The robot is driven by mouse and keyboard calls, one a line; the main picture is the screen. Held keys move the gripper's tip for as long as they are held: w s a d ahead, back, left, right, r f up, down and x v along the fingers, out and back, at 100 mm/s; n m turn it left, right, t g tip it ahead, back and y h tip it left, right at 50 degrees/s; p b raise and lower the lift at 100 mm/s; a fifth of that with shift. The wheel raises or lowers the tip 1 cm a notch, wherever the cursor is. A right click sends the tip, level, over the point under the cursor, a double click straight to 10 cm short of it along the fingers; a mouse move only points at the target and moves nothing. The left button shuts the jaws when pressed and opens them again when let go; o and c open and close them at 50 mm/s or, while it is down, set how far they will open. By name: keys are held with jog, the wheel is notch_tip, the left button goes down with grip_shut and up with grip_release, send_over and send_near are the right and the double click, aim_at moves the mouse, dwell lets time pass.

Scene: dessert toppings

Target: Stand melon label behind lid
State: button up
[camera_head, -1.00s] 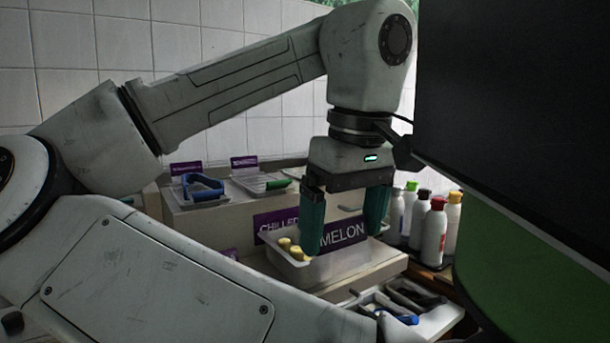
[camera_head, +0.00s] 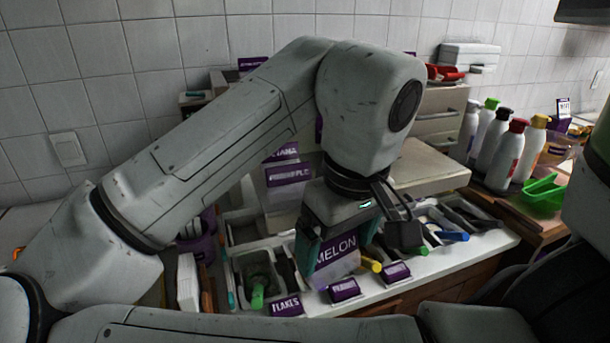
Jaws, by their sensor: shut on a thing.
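My gripper (camera_head: 335,242) is over the front of the white counter. It is shut on the purple melon label (camera_head: 336,255), which reads MELON and faces me, roughly upright with a slight tilt. A pale, whitish part shows below the purple face. I cannot tell whether its lower edge touches the counter. Bins with coloured handles stand around it: a green handle (camera_head: 257,296) to the left and a yellow one (camera_head: 370,264) to the right. I cannot tell which piece is the lid; my arm hides much of the area behind.
Purple labels stand at the counter's front edge, one reading FLAKES (camera_head: 286,305). A blue handle (camera_head: 455,237) lies to the right. A raised pale block (camera_head: 425,172) stands behind.

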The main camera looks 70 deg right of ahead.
jog(key=w+a+f+n, duration=0.2)
jog(key=w+a+f, duration=0.3)
jog(key=f, duration=0.8)
jog(key=w+a+f+n, duration=0.2)
jog(key=w+a+f, duration=0.3)
jog(key=w+f, duration=0.4)
jog(key=w+a+f+n+y, duration=0.1)
jog(key=w+a+f+n, duration=0.2)
jog(key=f, duration=1.4)
jog(key=w+a, duration=0.3)
jog(key=w, duration=0.1)
jog(key=shift+w+f, duration=0.3)
jog(key=shift+f, duration=0.1)
